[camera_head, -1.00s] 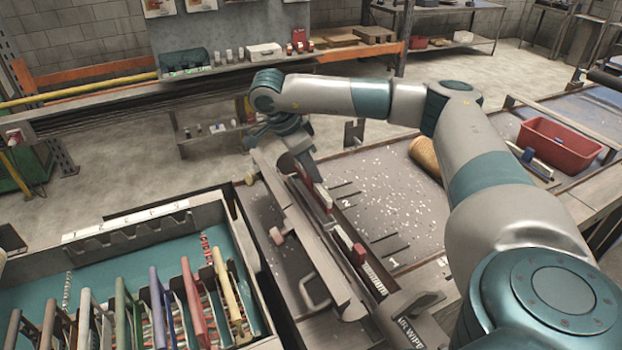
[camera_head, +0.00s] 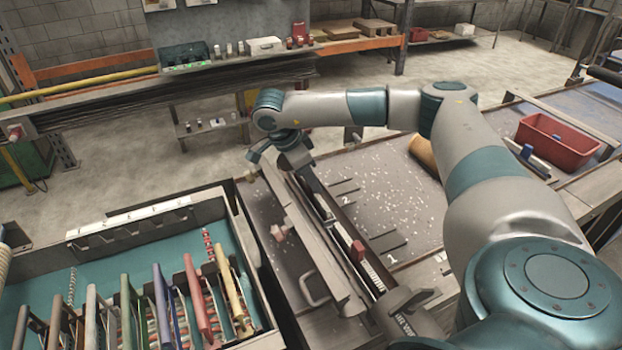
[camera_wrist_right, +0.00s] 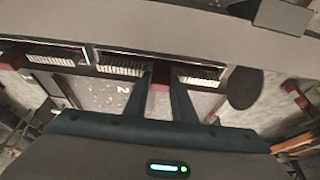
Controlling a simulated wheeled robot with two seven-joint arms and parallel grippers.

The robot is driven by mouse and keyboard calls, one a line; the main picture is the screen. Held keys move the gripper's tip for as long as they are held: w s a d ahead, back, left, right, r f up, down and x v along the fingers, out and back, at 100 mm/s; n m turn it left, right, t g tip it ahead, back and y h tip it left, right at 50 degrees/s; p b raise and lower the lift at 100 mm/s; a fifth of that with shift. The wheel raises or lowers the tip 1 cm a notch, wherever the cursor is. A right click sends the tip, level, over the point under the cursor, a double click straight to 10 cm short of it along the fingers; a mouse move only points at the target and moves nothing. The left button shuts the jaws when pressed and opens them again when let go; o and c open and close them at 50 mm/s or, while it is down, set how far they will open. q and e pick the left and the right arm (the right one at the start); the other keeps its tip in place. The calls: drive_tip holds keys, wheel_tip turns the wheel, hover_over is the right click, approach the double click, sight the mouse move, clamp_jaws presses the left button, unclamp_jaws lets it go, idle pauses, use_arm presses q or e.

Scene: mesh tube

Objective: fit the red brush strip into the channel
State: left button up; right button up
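The long grey channel (camera_head: 325,265) runs diagonally across the bench in the head view. A red block (camera_head: 358,250) sits on its line, with white bristles (camera_head: 374,270) just below. My right gripper (camera_head: 298,170) is at the channel's far upper end, its fingertips mostly hidden by the hand. In the right wrist view, its two dark fingers (camera_wrist_right: 159,78) close on a red piece (camera_wrist_right: 159,86) of the strip, right at the channel. White bristles (camera_wrist_right: 120,66) show in gaps on both sides. Whether the strip is fully seated cannot be told.
A teal-lined bin (camera_head: 110,262) with several coloured upright dividers stands at the left. The speckled bench top (camera_head: 400,200), marked 1 and 2, is largely clear. A red tray (camera_head: 553,145) is at the right. A tan roll (camera_head: 422,150) lies behind my arm.

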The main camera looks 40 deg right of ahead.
drive_tip(key=o, duration=0.4)
drive_tip(key=shift+c, duration=0.2)
drive_tip(key=shift+r, duration=0.15)
drive_tip(key=shift+w+a+r+b, duration=0.15)
drive_tip(key=shift+a+r+b, duration=0.15)
drive_tip(key=shift+r+b, duration=0.25)
drive_tip(key=b+v, duration=0.2)
drive_tip(key=v, duration=0.8)
drive_tip(key=shift+r, duration=0.25)
